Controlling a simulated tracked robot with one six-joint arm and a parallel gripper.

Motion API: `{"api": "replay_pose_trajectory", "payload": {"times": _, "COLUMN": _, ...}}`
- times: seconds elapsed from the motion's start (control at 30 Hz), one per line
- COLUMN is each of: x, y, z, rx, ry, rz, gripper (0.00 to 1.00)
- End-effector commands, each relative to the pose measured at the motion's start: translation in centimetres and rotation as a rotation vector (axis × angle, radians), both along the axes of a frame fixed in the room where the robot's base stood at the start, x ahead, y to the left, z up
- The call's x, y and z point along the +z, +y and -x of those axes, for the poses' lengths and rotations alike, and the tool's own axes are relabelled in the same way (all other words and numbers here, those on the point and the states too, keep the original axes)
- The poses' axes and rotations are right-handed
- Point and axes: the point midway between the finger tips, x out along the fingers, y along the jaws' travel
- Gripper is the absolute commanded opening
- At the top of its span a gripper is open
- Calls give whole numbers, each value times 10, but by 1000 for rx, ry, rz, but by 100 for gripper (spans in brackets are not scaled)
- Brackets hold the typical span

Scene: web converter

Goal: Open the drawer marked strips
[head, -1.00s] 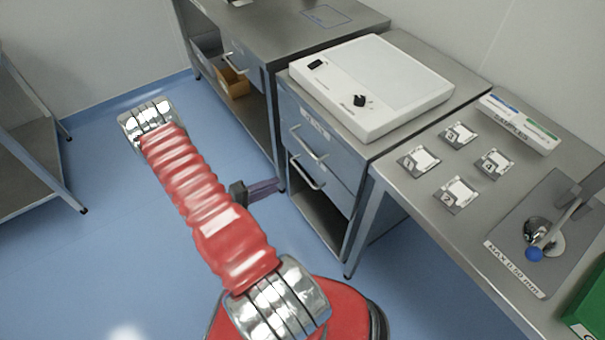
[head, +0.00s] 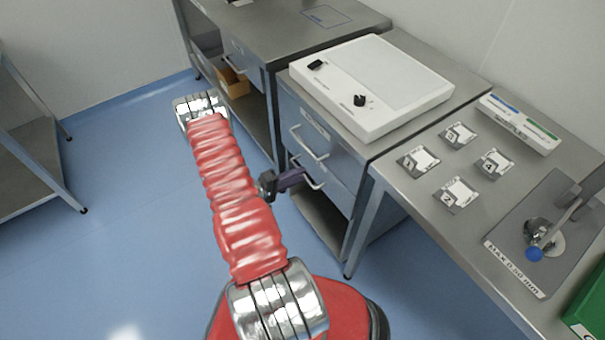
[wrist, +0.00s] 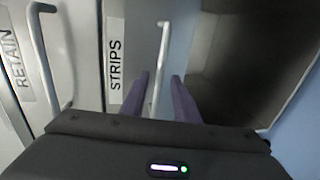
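The drawer marked STRIPS (wrist: 128,45) shows in the wrist view with its label sideways. It is the lower drawer (head: 338,188) of the cabinet under the light box, and it looks closed. Its bar handle (wrist: 161,50) runs between the two purple fingers of my gripper (wrist: 160,76), which are apart. I cannot tell whether either finger touches the bar. In the head view my gripper (head: 299,177) is at the lower handle (head: 315,184) and partly covers it.
The drawer marked RETAIN (wrist: 28,55) is the upper one, with its own handle (wrist: 42,50) beside my gripper. An open shelf space (wrist: 255,60) lies below the STRIPS drawer. A light box (head: 385,85) stands on top. The blue floor (head: 130,215) on the left is clear.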

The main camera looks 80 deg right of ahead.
Motion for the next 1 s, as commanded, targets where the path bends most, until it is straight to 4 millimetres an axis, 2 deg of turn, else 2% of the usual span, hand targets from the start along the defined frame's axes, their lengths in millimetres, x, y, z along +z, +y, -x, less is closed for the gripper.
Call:
{"api": "replay_pose_trajectory", "payload": {"times": 0.2, "x": -5, "y": -15, "z": 14, "rx": -2, "ry": 0, "rz": 0, "gripper": 28}}
{"api": "replay_pose_trajectory", "payload": {"times": 0.57, "x": -5, "y": -18, "z": 16, "rx": 0, "ry": 0, "rz": 0, "gripper": 28}}
{"api": "replay_pose_trajectory", "payload": {"times": 1.0, "x": -6, "y": -18, "z": 16, "rx": 0, "ry": -1, "rz": -1, "gripper": 0}}
